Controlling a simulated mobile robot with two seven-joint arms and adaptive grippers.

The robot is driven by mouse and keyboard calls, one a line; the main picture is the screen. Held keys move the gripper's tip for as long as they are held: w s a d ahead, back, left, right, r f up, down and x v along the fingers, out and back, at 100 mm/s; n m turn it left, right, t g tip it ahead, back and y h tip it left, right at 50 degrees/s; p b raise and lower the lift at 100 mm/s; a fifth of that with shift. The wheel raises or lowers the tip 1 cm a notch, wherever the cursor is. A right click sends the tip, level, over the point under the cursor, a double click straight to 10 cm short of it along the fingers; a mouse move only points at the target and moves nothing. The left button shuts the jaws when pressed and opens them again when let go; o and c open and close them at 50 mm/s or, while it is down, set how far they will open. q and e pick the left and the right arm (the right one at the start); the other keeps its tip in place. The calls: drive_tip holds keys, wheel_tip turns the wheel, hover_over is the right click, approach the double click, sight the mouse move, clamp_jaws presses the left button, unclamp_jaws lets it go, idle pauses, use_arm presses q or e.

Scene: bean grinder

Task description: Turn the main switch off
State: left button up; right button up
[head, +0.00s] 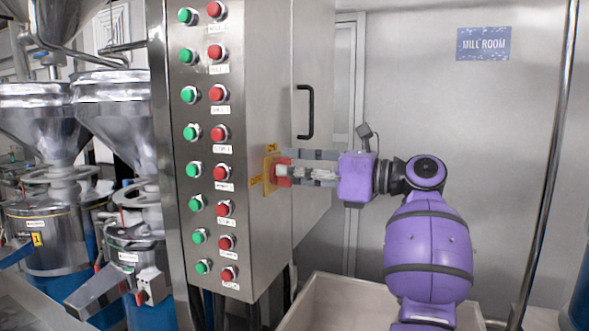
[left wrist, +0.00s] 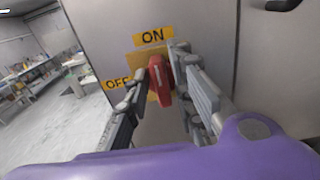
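The main switch is a red handle (left wrist: 160,78) on a yellow plate (left wrist: 139,62) on the side of the steel cabinet. In the left wrist view the handle stands nearly upright below the ON label (left wrist: 153,36), with the OFF label (left wrist: 117,83) to its left. The switch also shows in the head view (head: 283,172), partly covered by the fingers. My left gripper (left wrist: 156,92) is open, its fingers spread on either side of the handle. The right finger is very close to the handle; contact is unclear. My right gripper is in neither view.
The steel cabinet (head: 264,90) carries rows of green and red buttons on its front and a black door handle (head: 307,112) above the switch. Metal hoppers (head: 108,90) stand at the left. A MILL ROOM sign (head: 483,43) hangs on the back wall.

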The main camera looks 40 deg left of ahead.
use_arm(q)
clamp_jaws()
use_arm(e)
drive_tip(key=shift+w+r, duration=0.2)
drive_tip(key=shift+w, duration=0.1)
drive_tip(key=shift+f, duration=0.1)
